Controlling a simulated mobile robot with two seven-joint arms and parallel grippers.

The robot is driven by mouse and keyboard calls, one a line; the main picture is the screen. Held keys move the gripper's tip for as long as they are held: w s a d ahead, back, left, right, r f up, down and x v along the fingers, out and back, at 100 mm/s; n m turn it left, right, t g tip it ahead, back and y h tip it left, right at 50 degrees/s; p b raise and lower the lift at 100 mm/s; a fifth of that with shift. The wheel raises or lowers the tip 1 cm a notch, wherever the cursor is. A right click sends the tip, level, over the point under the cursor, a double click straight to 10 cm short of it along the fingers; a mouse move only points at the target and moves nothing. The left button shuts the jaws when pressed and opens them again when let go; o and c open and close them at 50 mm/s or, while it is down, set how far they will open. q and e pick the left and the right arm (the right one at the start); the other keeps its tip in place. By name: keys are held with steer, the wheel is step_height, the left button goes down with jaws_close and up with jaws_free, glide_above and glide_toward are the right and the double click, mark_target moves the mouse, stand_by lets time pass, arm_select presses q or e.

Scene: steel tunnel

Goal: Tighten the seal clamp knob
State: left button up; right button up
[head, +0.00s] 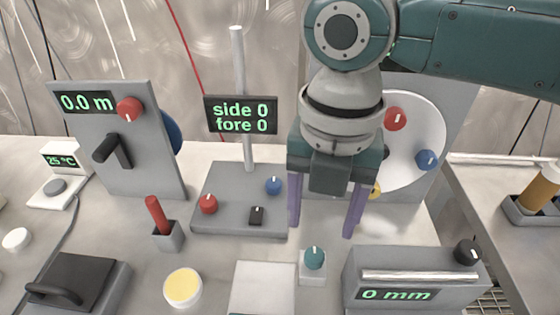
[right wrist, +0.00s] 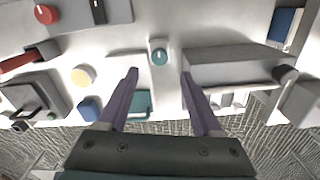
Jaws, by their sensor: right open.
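No knob in view carries a readable seal clamp label. A small teal knob with a white mark (head: 314,257) sits on a small white block (head: 312,278) at the front middle of the table. My right gripper (head: 321,228) is open and empty, pointing down above and behind this knob. In the right wrist view the teal knob (right wrist: 159,57) shows between the lines of the two purple fingers, just beyond their tips (right wrist: 159,74). The fingers do not touch it. A black knob (head: 468,251) sits on the grey box reading 0 mm (head: 420,278). My left gripper is out of view.
A plate with red and blue knobs and a post (head: 236,62) stands left of the gripper. A white disc with coloured knobs (head: 420,130) stands behind it. A red-handled tool (head: 157,215) stands in a holder at left. A pale flat block (head: 262,288) lies beside the teal knob.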

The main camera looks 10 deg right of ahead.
mark_target(315, 255)
step_height(315, 255, down, 8)
steer(key=shift+r+b, duration=0.1)
steer(key=shift+b, duration=0.65)
jaws_close()
